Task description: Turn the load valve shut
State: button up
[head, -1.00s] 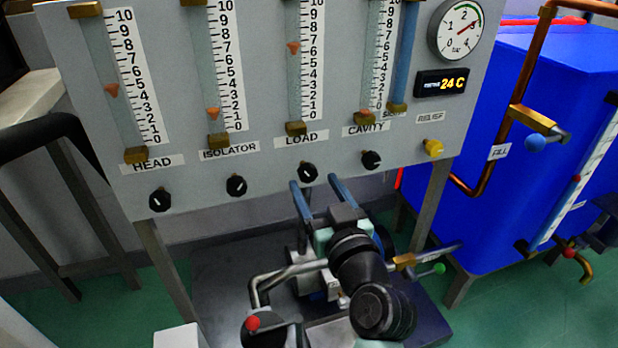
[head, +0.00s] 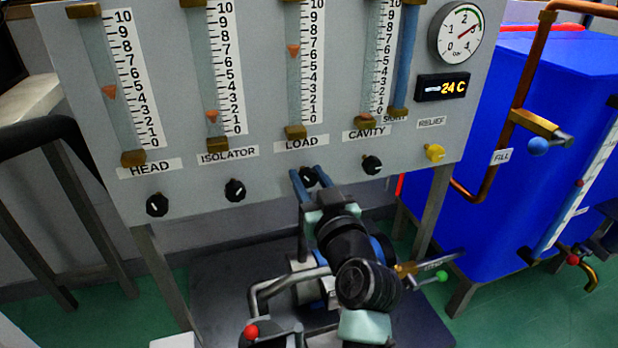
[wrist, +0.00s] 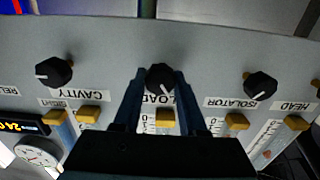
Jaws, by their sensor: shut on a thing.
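The load valve is a black knob (head: 311,177) with a white pointer line, below the LOAD label on the grey panel (head: 280,185). It also shows in the wrist view (wrist: 160,78), between the fingertips. My gripper (head: 309,172) has its two blue fingers at either side of this knob and is shut on it. The float in the load tube (head: 294,50) stands near 6 to 7 on its scale. In the head view my fingers partly hide the knob.
Black knobs stand to the left, head (head: 157,205) and isolator (head: 235,190), and to the right, cavity (head: 372,165). A yellow relief knob (head: 434,152) is farther right. Pipework and a pump lie below the panel. A blue tank (head: 540,130) stands at the right.

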grip_shut()
jog(key=shift+m+p, duration=0.3)
jog(key=m+p, duration=0.2)
jog(key=m, duration=0.1)
jog(key=shift+r+m, duration=0.1)
jog(key=shift+m, duration=0.3)
jog(key=m+p, duration=0.2)
jog(key=m, duration=0.1)
jog(key=shift+d+m, duration=0.1)
jog(key=shift+m, duration=0.2)
jog(key=m+p, duration=0.2)
jog(key=m, duration=0.2)
jog(key=shift+m+p, duration=0.3)
jog(key=shift+p, duration=0.05)
jog(key=m+p, duration=0.3)
jog(key=m, duration=0.3)
jog(key=shift+f, duration=0.2)
jog(key=m+p, duration=0.3)
jog(key=m, duration=0.3)
jog(key=shift+f, duration=0.15)
jog(key=shift+m, duration=0.3)
